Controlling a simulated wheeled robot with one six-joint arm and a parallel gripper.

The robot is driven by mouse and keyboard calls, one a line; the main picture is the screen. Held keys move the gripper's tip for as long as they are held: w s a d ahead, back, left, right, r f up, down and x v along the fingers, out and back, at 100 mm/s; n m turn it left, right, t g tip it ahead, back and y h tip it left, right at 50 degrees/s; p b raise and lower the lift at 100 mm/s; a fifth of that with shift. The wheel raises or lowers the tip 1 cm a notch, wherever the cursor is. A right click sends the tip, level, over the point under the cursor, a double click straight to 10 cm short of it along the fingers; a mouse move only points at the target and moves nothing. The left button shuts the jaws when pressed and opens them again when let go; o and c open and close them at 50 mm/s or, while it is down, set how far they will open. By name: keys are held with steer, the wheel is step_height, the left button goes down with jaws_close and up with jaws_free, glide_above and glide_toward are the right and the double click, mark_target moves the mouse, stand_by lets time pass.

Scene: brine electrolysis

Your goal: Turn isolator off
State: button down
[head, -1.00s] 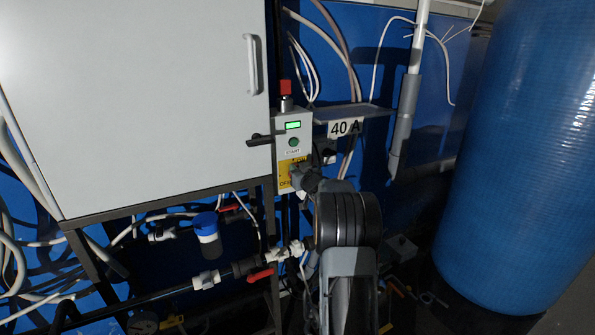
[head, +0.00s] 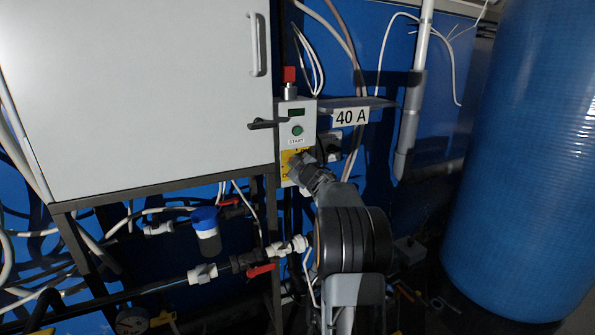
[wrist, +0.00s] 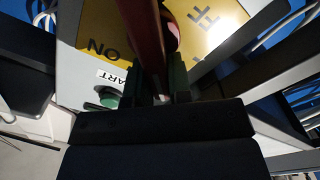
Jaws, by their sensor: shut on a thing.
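The isolator's yellow plate (head: 287,161) sits at the bottom of a grey control box, below the START button. In the wrist view the yellow plate (wrist: 97,28) shows ON on one side and part of OFF on the other. The isolator's red handle (wrist: 146,32) stands between my fingers. My gripper (wrist: 164,88) is shut on that handle. In the head view my gripper (head: 301,161) covers the handle, so its angle there is hidden. The display (head: 296,112) on the box is dark.
A green START button (head: 297,129) and a red-topped lamp (head: 290,76) are on the box. A dark lever (head: 265,124) juts left. A white cabinet (head: 130,90) stands left. Red-handled valves and pipes lie below. A blue tank (head: 525,150) fills the right.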

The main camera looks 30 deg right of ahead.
steer(key=n+b, duration=0.1)
steer(key=f+n+b, duration=0.1)
steer(key=n, duration=0.1)
steer(key=n+b, duration=0.1)
steer(key=shift+a+f+n+b, duration=0.2)
steer(key=shift+a+n+b, duration=0.1)
steer(key=shift+b, duration=0.05)
steer(key=n+b, duration=0.1)
steer(key=n, duration=0.1)
steer(key=n+b, duration=0.1)
steer(key=n, duration=0.1)
steer(key=shift+a+f+b, duration=0.1)
steer(key=shift+f+b, duration=0.2)
steer(key=shift+b, duration=0.1)
steer(key=shift+n, duration=0.3)
steer(key=c, duration=1)
jaws_free()
steer(key=shift+w, duration=0.1)
steer(key=shift+c, duration=0.2)
steer(key=s+a+b, duration=0.1)
steer(key=s+a, duration=0.1)
steer(key=s, duration=1.1)
steer(key=shift+s, duration=0.4)
steer(key=shift+d, duration=0.1)
